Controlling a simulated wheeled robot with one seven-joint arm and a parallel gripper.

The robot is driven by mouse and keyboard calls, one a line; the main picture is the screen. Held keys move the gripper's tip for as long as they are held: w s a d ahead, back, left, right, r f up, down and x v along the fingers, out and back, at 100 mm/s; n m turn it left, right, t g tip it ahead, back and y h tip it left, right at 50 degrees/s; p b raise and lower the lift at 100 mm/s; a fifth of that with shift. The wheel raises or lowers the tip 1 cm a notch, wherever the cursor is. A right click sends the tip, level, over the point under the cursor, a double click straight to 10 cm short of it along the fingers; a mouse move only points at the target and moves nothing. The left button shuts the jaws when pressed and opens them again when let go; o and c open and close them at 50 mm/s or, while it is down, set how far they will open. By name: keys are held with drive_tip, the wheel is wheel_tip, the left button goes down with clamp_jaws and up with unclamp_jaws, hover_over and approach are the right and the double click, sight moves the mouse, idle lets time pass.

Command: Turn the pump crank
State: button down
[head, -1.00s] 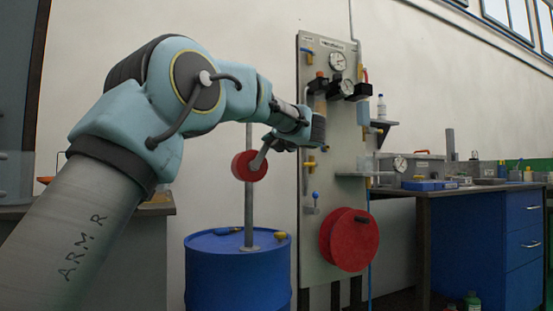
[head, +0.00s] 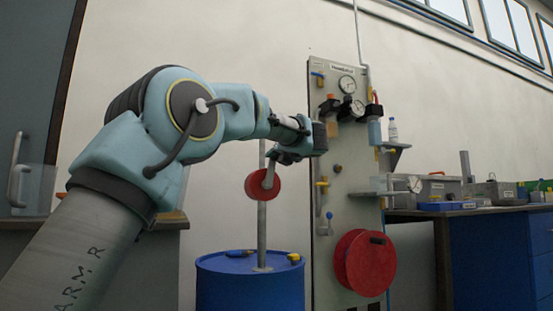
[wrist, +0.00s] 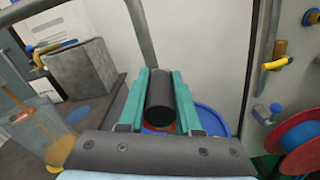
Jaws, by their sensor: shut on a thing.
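The pump is a red round body (head: 261,184) on a grey upright pipe (head: 262,225) that rises from a blue drum (head: 250,285). Its grey crank arm (head: 270,174) points up and slightly right from the red body. My gripper (head: 285,156) is at the crank's outer end, above the red body. In the wrist view, the green fingers of my gripper (wrist: 161,78) are shut on the crank's black cylindrical handle (wrist: 161,92), one on each side. In the head view the handle is hidden by my gripper.
A panel (head: 324,200) with gauges, valves and a red reel (head: 364,262) stands just right of the drum. A blue-drawered workbench (head: 490,255) is further right.

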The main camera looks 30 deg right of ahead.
drive_tip(key=shift+w+a, duration=0.1)
drive_tip(key=shift+a, duration=0.1)
drive_tip(key=c, duration=0.6)
unclamp_jaws()
drive_tip(key=shift+d, duration=0.1)
drive_tip(key=shift+s, duration=0.4)
drive_tip(key=s+a, duration=0.1)
drive_tip(key=s, duration=0.9)
drive_tip(key=shift+a, duration=0.15)
